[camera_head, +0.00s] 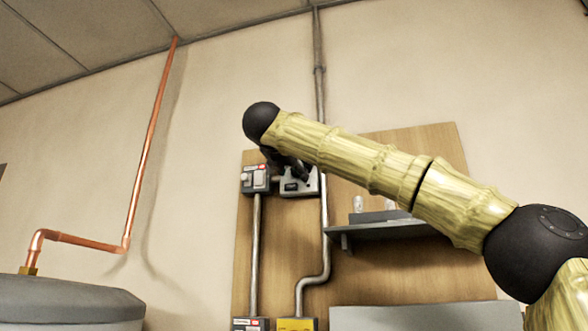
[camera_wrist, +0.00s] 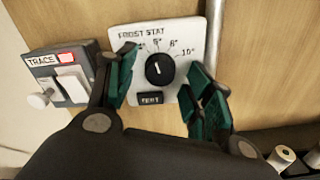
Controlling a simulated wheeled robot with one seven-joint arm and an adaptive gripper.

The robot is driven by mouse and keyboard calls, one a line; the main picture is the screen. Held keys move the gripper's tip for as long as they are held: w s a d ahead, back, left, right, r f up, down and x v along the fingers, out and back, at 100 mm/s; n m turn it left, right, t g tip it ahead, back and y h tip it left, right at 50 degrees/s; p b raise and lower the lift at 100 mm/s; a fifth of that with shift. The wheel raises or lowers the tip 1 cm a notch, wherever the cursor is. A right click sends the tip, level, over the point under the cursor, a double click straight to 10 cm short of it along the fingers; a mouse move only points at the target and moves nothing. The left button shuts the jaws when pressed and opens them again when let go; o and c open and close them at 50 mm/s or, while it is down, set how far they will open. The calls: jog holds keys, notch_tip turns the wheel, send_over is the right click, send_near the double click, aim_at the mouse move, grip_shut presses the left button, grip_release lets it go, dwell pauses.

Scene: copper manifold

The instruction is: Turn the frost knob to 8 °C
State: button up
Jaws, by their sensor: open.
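The frost knob (camera_wrist: 160,70) is a round black dial on a pale panel (camera_wrist: 187,28) fixed to the wooden board. Its white pointer line points nearly straight up, toward the middle marks of the scale. The marks run to 10° at the right; the small middle digits are hard to read. My gripper (camera_wrist: 163,68) is open, with one green-padded finger on each side of the knob. Gaps show between both fingers and the knob. In the head view, my gripper (camera_head: 296,170) is in front of the panel (camera_head: 312,184) and hides part of it; the knob cannot be made out there.
A grey TRACE switch box (camera_wrist: 47,62) with white rockers sits just left of the panel. A metal conduit (camera_wrist: 214,35) runs close on the right. A shelf (camera_head: 388,231) with small items is lower right. A copper pipe (camera_head: 149,140) stands far left.

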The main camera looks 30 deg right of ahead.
jog(key=v, duration=1.1)
jog(key=shift+s+a, duration=0.2)
jog(key=shift+s, duration=0.05)
